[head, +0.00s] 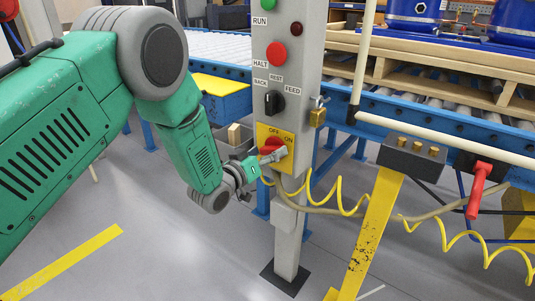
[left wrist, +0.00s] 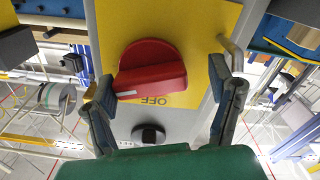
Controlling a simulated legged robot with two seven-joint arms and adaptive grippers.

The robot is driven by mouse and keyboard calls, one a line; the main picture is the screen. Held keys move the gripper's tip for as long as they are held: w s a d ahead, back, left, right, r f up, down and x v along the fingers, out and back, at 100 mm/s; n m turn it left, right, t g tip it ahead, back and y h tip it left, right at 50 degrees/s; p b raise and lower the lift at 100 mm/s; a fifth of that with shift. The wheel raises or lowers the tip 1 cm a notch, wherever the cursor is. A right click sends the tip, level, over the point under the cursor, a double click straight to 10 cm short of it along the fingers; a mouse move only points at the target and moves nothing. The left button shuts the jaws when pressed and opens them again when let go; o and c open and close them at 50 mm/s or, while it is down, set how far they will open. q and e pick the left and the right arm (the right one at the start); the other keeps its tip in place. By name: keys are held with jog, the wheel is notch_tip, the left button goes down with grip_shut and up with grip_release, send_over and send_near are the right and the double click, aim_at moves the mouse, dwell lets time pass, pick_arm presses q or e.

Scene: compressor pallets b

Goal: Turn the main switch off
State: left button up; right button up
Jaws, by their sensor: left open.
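The main switch is a red rotary knob (head: 270,146) on a yellow plate (head: 272,168) marked OFF and ON, low on a grey post. In the left wrist view the red knob (left wrist: 152,68) fills the middle of the yellow plate (left wrist: 200,20). The white mark on its handle lies at the lower left, beside the OFF label; the ON label is not visible there. My left gripper (head: 262,164) is at the plate in the head view. In the left wrist view the left gripper (left wrist: 162,80) is open, one finger on each side of the knob. My right gripper is not in view.
Above on the grey post (head: 291,60) are a black selector (head: 274,103) and a red button (head: 276,53). A brass padlock (head: 317,117) hangs at its right side. A yellow coiled cable (head: 345,204) and a roller conveyor (head: 400,107) lie to the right.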

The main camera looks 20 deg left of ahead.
pick_arm(q)
jog(key=shift+w+d+r, duration=0.15)
jog(key=shift+d, duration=0.65)
jog(key=c, duration=1.2)
jog(key=shift+o, duration=0.2)
jog(key=shift+a, duration=0.4)
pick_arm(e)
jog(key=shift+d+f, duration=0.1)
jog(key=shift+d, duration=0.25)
